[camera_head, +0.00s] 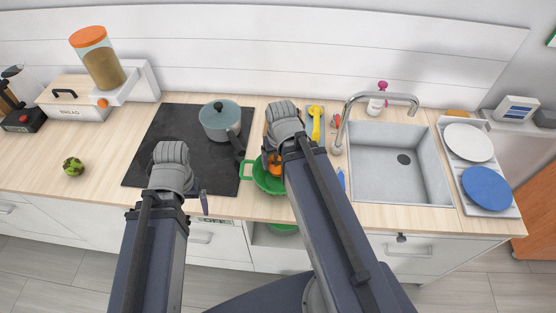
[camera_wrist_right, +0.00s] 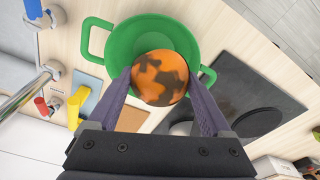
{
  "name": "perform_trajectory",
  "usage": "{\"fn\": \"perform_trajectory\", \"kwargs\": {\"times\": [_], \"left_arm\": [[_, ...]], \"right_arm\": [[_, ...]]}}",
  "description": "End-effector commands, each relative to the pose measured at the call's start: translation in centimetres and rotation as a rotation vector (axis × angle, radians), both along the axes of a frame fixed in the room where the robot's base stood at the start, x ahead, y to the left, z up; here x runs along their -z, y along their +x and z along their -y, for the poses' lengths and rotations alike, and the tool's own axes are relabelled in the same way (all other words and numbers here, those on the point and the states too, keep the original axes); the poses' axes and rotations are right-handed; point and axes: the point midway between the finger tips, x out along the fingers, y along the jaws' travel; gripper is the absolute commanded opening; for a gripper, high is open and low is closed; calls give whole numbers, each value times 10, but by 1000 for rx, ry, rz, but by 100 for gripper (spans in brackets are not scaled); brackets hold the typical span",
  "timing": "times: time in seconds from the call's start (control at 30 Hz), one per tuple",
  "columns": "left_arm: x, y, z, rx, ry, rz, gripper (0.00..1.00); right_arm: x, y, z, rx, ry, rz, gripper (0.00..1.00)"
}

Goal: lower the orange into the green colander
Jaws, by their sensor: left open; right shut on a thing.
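The orange, with dark brown patches, shows in the right wrist view (camera_wrist_right: 160,78) between the two fingers of my right gripper (camera_wrist_right: 160,90). My right gripper is shut on it. The green colander (camera_wrist_right: 101,42) lies behind the orange in that view, with the orange overlapping its near part. In the head view the colander (camera_head: 268,183) stands on the counter right of the hob, and my right gripper (camera_head: 272,155) is over its far side, mostly hiding the orange. I cannot tell the exact height of the orange. My left gripper (camera_head: 200,201) is open and empty near the hob's front edge.
A grey-blue pot (camera_head: 219,119) stands on the black hob (camera_head: 165,130), its handle toward the colander. The sink (camera_head: 385,165) and its tap (camera_head: 375,98) are on the right. A patterned green ball (camera_head: 73,166) lies on clear counter at left.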

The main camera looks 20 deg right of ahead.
Motion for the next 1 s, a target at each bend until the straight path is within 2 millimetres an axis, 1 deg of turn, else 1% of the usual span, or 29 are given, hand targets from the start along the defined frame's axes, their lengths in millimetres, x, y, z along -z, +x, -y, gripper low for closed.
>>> {"fn": "perform_trajectory", "kwargs": {"times": [0.37,1.0], "left_arm": [[3,0,0,0,0,0,98],[33,0,0,5,1,0,98]], "right_arm": [[3,0,0,0,0,0,18],[33,0,0,0,0,0,18]]}}
